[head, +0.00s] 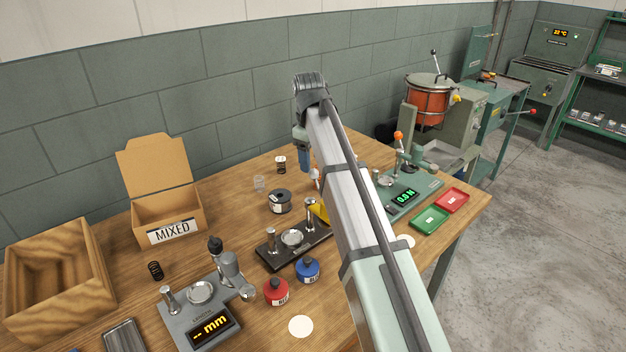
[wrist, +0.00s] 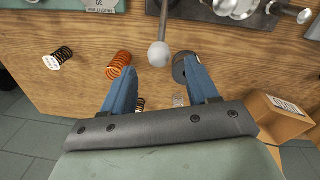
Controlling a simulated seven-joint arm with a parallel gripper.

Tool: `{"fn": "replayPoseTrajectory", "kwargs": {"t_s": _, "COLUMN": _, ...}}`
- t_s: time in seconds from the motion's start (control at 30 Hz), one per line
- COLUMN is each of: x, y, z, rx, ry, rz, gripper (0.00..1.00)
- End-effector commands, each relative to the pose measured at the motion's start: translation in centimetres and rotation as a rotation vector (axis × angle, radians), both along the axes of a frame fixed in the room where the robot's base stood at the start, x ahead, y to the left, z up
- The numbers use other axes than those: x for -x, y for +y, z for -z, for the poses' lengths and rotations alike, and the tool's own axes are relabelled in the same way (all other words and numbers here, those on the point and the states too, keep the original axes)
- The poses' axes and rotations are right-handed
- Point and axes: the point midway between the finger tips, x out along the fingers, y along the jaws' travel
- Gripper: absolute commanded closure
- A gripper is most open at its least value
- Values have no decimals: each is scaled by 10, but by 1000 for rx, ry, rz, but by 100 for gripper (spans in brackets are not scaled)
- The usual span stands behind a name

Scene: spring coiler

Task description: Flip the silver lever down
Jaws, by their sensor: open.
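In the wrist view a silver lever (wrist: 164,22) comes down from the top edge and ends in a pale round knob (wrist: 159,54). My gripper (wrist: 160,66) is open, with its two blue fingers on either side of the knob in the picture. There is a gap between each finger and the knob, and nothing is held. I cannot tell how far the knob is from the fingers in depth.
A cardboard box (wrist: 276,117) is at right. In the head view, a grey gauge (head: 190,318), bottles (head: 307,270) and a green force gauge (head: 421,187) crowd the bench.

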Motion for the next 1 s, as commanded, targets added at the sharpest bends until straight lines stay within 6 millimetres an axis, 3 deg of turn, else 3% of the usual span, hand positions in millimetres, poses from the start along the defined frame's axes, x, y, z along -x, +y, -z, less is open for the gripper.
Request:
{"fn": "replayPoseTrajectory", "kwargs": {"t_s": 0.2, "x": -1, "y": -2, "z": 40, "rx": 0, "ry": 1, "rz": 1, "gripper": 41}}
{"fn": "replayPoseTrajectory", "kwargs": {"t_s": 0.4, "x": -4, "y": -3, "z": 65, "rx": 0, "ry": 0, "rz": 1, "gripper": 41}}
{"fn": "replayPoseTrajectory", "kwargs": {"t_s": 0.6, "x": -5, "y": -3, "z": 77, "rx": 0, "ry": 0, "rz": 2, "gripper": 41}}
{"fn": "replayPoseTrajectory", "kwargs": {"t_s": 0.93, "x": -5, "y": -3, "z": 79, "rx": 0, "ry": -1, "rz": 2, "gripper": 41}}
{"fn": "replayPoseTrajectory", "kwargs": {"t_s": 1.0, "x": -5, "y": -3, "z": 79, "rx": 0, "ry": -1, "rz": 2, "gripper": 46}}
